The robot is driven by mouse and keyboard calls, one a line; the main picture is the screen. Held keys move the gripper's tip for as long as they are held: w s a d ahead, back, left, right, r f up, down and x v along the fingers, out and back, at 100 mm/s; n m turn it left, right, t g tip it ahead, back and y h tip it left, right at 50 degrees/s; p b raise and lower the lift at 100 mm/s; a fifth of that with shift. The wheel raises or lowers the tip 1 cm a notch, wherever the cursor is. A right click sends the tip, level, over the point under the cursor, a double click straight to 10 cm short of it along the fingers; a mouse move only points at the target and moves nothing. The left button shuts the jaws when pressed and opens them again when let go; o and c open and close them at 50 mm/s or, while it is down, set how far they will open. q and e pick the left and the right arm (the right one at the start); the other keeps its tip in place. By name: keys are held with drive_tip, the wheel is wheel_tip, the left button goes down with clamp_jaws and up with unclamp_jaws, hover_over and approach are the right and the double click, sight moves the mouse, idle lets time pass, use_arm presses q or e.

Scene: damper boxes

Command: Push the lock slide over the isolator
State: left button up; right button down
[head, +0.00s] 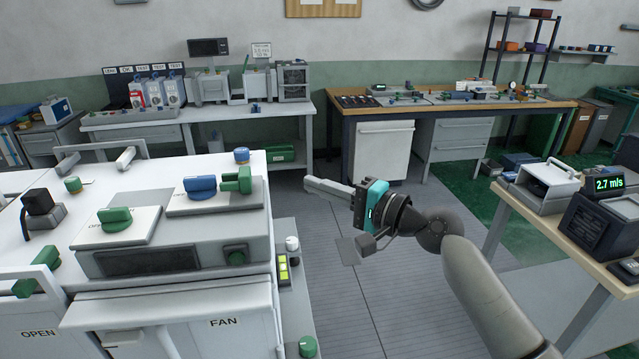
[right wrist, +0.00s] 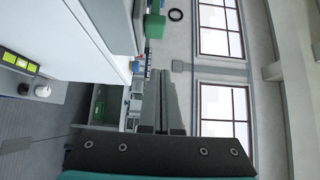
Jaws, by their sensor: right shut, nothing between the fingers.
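A blue isolator knob (head: 200,187) sits on a raised light plate on top of the white fan unit. A green block (head: 237,180), which looks like the lock slide, stands just right of the knob on the same plate, apart from covering it. A green block also shows at the unit's edge in the right wrist view (right wrist: 154,26). My right gripper (head: 308,184) is shut and empty, in the air to the right of the green block and clear of it. Its closed fingers also show in the right wrist view (right wrist: 168,90). My left gripper is not in view.
The fan unit (head: 168,322) also carries a green knob (head: 115,218), a black switch (head: 42,208) and a small blue knob (head: 242,155). Benches stand at the back. A right-hand table holds a "2.7 m/s" meter (head: 608,184). The floor between is open.

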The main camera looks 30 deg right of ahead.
sight(248, 180)
drive_tip(key=w+a+p, duration=0.2)
drive_tip(key=w+a, duration=0.5)
drive_tip(key=shift+w+p, duration=0.2)
drive_tip(key=shift+p, duration=0.1)
drive_tip(key=shift+a, duration=0.1)
drive_tip(key=shift+a, duration=0.1)
drive_tip(key=a, duration=0.1)
drive_tip(key=w+a+p, duration=0.1)
drive_tip(key=a, duration=0.1)
drive_tip(key=shift+a+r, duration=0.1)
drive_tip(key=shift+a, duration=0.15)
